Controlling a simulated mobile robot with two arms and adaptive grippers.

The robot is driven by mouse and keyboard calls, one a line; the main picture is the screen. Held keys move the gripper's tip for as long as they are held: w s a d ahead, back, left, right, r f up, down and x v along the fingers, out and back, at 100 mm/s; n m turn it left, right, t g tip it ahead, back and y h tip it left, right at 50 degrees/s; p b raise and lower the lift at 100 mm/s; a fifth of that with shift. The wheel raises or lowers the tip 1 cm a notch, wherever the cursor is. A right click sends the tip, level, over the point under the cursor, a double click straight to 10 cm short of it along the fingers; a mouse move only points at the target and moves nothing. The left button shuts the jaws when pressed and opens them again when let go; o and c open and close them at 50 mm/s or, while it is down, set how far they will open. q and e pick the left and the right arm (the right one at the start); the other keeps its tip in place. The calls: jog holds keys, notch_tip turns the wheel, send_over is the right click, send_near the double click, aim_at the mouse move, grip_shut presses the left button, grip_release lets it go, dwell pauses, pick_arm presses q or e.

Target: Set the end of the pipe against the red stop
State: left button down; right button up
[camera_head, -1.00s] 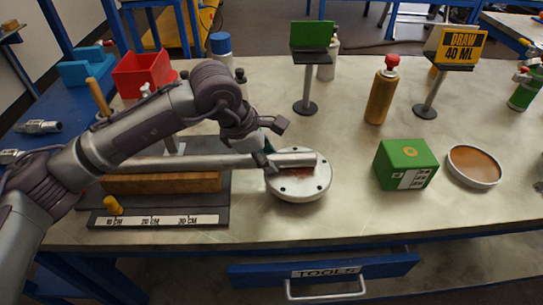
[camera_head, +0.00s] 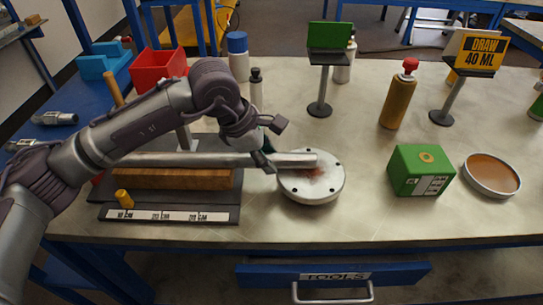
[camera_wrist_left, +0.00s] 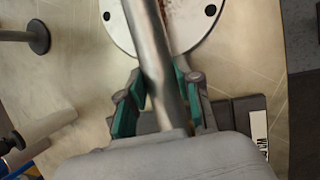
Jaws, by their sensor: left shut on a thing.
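The grey pipe (camera_head: 215,160) lies lengthwise over the wooden block (camera_head: 205,180) of the dark measuring jig (camera_head: 222,214). Its right end reaches over the white round flange (camera_head: 318,190). My left gripper (camera_head: 266,157) is shut around the pipe near that end. In the left wrist view the pipe (camera_wrist_left: 158,70) passes between the green-padded fingers (camera_wrist_left: 162,98). A small red piece (camera_head: 98,179), perhaps the stop, shows at the jig's left end, mostly behind my arm. The pipe's left end is hidden there, so contact cannot be told. My right gripper is not in view.
A yellow knob (camera_head: 123,198) stands on the jig by its scale. A dark-topped bottle (camera_head: 256,88) and a stand with a green sign (camera_head: 322,85) are behind the pipe. A green box (camera_head: 421,171) stands right of the flange. The front bench strip is clear.

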aim_at(249, 157)
pick_arm(q)
jog(key=shift+a+r, duration=0.1)
jog(key=shift+a, duration=0.1)
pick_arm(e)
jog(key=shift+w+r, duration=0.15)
pick_arm(q)
jog(key=shift+a, duration=0.4)
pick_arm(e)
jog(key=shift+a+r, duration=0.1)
pick_arm(q)
jog(key=shift+a, duration=0.3)
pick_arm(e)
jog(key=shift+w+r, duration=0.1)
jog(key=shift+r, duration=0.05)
pick_arm(q)
jog(key=shift+a+b, duration=0.35)
jog(key=shift+a, duration=0.55)
jog(key=c, duration=0.7)
grip_release()
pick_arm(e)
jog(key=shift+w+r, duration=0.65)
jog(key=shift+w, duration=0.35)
